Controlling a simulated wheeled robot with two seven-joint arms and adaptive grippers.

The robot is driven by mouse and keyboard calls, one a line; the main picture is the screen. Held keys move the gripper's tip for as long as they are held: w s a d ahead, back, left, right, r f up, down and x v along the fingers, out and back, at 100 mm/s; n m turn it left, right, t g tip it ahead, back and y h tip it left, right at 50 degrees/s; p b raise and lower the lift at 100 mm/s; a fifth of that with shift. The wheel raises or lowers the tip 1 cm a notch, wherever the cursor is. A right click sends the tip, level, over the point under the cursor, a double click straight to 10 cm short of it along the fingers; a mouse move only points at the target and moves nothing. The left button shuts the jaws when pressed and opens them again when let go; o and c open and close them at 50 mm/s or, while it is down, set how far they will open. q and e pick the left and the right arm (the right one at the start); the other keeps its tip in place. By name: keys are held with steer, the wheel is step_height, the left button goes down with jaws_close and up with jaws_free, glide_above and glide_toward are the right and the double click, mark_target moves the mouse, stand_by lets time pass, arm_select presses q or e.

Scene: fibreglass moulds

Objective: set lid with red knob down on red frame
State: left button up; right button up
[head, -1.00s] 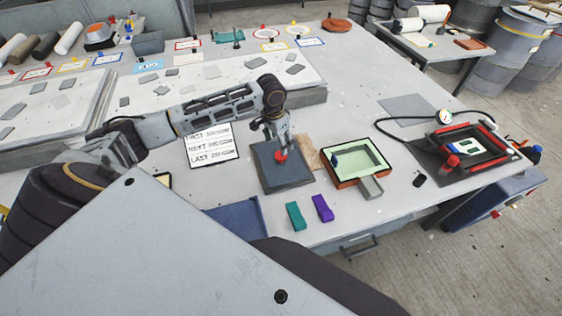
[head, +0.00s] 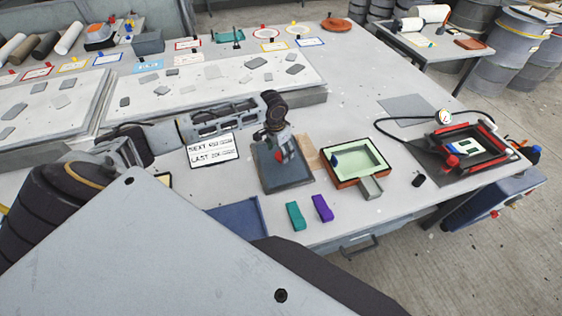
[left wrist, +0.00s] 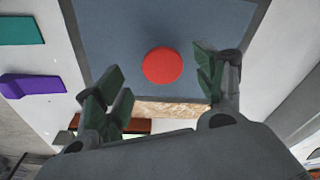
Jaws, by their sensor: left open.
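The lid is a flat dark blue-grey square slab (head: 296,179) lying on the table. Its round red knob (head: 279,157) is partly hidden by my left gripper in the head view. In the left wrist view the lid (left wrist: 110,30) fills the upper middle, and the knob (left wrist: 162,65) shows between the fingers. My left gripper (left wrist: 155,80) is open, with a finger on each side of the knob and gaps between. A green-filled tray with a red-brown rim (head: 343,184) sits just right of the lid. My right gripper is not in view.
A teal block (head: 296,216) and a purple block (head: 322,208) lie in front of the lid. A blue tray (head: 238,217) is at their left. A black fixture with red bars (head: 489,137) and a gauge (head: 444,116) stand at the right.

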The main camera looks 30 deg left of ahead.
arm_select(q)
steer(key=shift+w+f, duration=0.15)
steer(key=shift+f, duration=0.85)
steer(key=shift+w+f, duration=0.15)
steer(key=shift+f, duration=0.8)
steer(key=shift+c, duration=0.3)
jaws_close()
steer(key=shift+r, duration=0.1)
step_height(320, 180, up, 10)
